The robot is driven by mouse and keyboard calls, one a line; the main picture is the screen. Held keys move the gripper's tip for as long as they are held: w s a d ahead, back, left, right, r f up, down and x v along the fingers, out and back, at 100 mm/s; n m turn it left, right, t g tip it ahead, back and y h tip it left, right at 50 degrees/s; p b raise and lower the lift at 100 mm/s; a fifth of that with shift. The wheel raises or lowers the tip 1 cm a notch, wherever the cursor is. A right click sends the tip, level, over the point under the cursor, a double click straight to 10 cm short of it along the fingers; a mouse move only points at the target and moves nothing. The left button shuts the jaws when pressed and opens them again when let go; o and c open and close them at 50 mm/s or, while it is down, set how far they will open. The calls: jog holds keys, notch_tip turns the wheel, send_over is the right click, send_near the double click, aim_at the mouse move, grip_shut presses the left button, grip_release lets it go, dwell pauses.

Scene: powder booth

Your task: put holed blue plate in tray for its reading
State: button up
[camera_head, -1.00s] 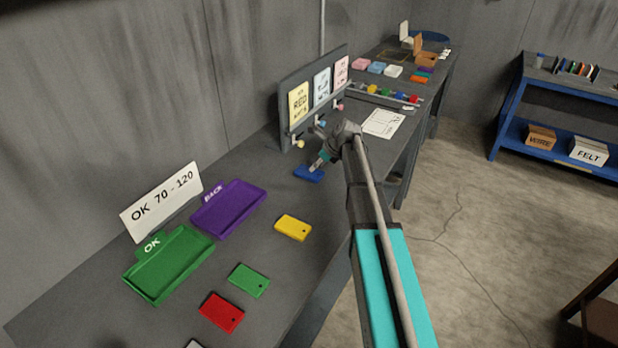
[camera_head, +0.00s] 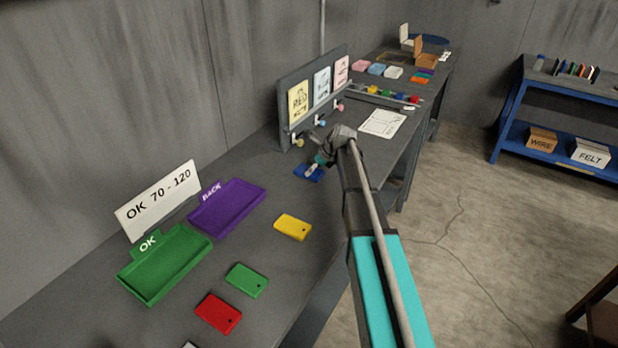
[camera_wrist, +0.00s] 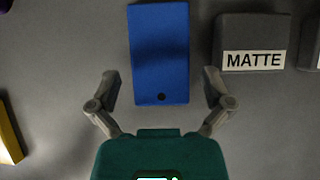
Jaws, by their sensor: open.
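The blue plate (camera_head: 301,174) lies flat on the bench in front of the card board. In the wrist view the blue plate (camera_wrist: 160,50) shows a dark hole near its lower end. My gripper (camera_wrist: 160,84) is open, with one finger on each side of the plate's holed end, apart from it. In the head view my gripper (camera_head: 312,168) partly covers the plate. A teal body (camera_wrist: 160,155) with a lit green screen shows between the finger bases; its reading is cut off. A green tray marked OK (camera_head: 152,288) and a purple tray marked BACK (camera_head: 229,214) stand at left.
A sign (camera_head: 160,201) reads OK 70 - 120. Yellow (camera_head: 293,227), green (camera_head: 246,280) and red (camera_head: 218,313) holed plates lie on the bench. A grey MATTE block (camera_wrist: 252,32) sits right of the blue plate. Bare bench lies between the blue plate and the trays.

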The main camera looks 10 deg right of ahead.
jog(key=shift+b+x, duration=0.45)
jog(key=shift+x, duration=0.4)
jog(key=c, duration=1.1)
jog(key=shift+o, duration=0.2)
jog(key=shift+r, duration=0.1)
notch_tip(320, 180, up, 3)
jog(key=p, duration=0.2)
jog(key=shift+f+p, duration=0.25)
jog(key=shift+p, duration=0.15)
jog(key=s+a+r+p, duration=0.1)
jog(key=s+r+p, duration=0.9)
jog(key=s, duration=0.4)
jog(key=shift+r, duration=0.15)
